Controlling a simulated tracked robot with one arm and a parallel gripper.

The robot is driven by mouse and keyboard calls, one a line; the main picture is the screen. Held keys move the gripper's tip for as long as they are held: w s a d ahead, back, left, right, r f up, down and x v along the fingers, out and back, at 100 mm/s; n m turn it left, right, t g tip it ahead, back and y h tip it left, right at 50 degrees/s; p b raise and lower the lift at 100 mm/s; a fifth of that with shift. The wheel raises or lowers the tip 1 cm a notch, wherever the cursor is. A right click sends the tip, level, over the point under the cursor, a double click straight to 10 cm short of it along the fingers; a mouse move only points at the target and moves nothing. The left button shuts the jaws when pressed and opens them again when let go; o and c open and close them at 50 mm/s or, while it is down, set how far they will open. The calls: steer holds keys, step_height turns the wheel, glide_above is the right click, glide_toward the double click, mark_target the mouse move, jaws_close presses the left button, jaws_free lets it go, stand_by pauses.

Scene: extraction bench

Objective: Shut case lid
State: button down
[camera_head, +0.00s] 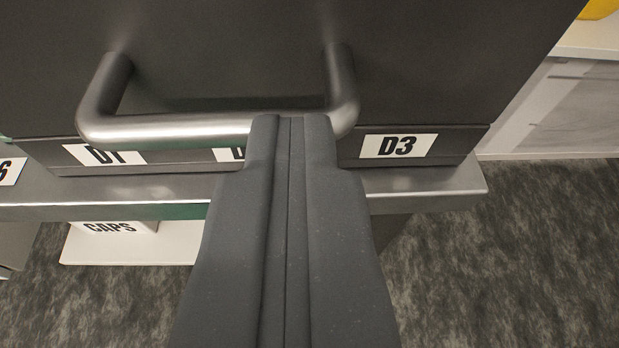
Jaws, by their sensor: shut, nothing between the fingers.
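The case lid (225,50) is a dark grey panel that fills the upper part of the view. A silver bar handle (170,126) stands out from its front. A middle label is partly hidden by my gripper. My gripper (290,117) is shut and empty, with its fingertips over the right part of the handle bar. I cannot tell whether they touch it, or whether the lid is fully down.
The case stands on a metal bench edge (430,190). Below it, a white shelf (130,250) carries a box labelled CAPS (115,227). Dark mottled floor (520,270) is open at the right. A pale cabinet (560,105) stands at the upper right.

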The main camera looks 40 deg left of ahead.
steer(key=shift+s+a+f+g, duration=0.15)
steer(key=shift+s+a+f, duration=0.1)
steer(key=shift+f, duration=0.25)
steer(key=shift+s+a+f+g, duration=0.15)
steer(key=shift+a+f, duration=0.1)
steer(key=shift+f, duration=0.2)
step_height(320, 180, up, 5)
steer(key=d+p, duration=0.1)
steer(key=d, duration=0.1)
steer(key=s+d+f+b, duration=0.1)
steer(key=s+d+f, duration=0.3)
steer(key=s+d, duration=0.1)
steer(key=shift+s+d+f, duration=0.35)
steer(key=shift+s+f, duration=0.05)
steer(key=shift+s, duration=0.05)
stand_by(0.3)
